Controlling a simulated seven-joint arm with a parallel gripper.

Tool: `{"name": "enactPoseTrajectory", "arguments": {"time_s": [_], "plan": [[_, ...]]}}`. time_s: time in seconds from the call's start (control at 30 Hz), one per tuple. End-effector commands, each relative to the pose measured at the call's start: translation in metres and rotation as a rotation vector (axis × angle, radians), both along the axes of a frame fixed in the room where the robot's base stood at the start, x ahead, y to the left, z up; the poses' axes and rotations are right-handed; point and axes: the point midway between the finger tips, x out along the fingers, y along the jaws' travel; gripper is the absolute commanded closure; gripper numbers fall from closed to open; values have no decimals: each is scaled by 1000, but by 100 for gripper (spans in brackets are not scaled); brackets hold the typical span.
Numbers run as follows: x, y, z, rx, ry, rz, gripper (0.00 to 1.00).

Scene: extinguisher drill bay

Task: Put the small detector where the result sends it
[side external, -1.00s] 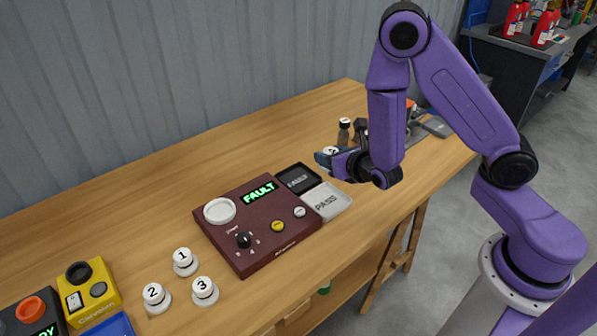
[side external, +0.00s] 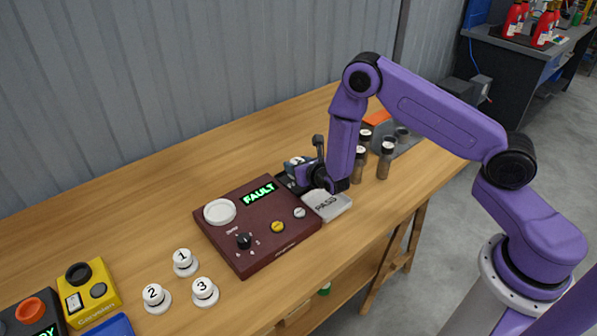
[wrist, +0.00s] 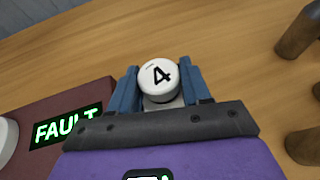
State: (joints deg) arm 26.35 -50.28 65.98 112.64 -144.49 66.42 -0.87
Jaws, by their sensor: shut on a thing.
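The white detector marked 4 (wrist: 160,74) is held between the two blue fingers of my gripper (wrist: 160,90). In the side view my gripper (side external: 297,164) is low over the back of the black tray (side external: 286,181), which is mostly hidden by it. I cannot tell whether the detector touches the tray. The light grey tray marked PASS (side external: 330,206) is empty, in front of my gripper. The dark red test box (side external: 258,222) shows FAULT in green on its display (side external: 259,194); its round white pad (side external: 220,212) is empty.
Detectors marked 1 (side external: 184,262), 2 (side external: 155,298) and 3 (side external: 204,291) stand left of the test box. A yellow device (side external: 88,293) is at the far left. Several brown bottles, one at the front (side external: 384,162), stand close to the right of my gripper.

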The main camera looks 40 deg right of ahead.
Motion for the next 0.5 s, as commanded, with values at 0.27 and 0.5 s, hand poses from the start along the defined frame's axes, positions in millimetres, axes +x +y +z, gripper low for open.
{"name": "enactPoseTrajectory", "arguments": {"time_s": [0.27, 0.5], "plan": [[-1, 0, -24, 0, 0, 1, 84], [-1, 0, -24, 0, 0, 1, 84]]}}
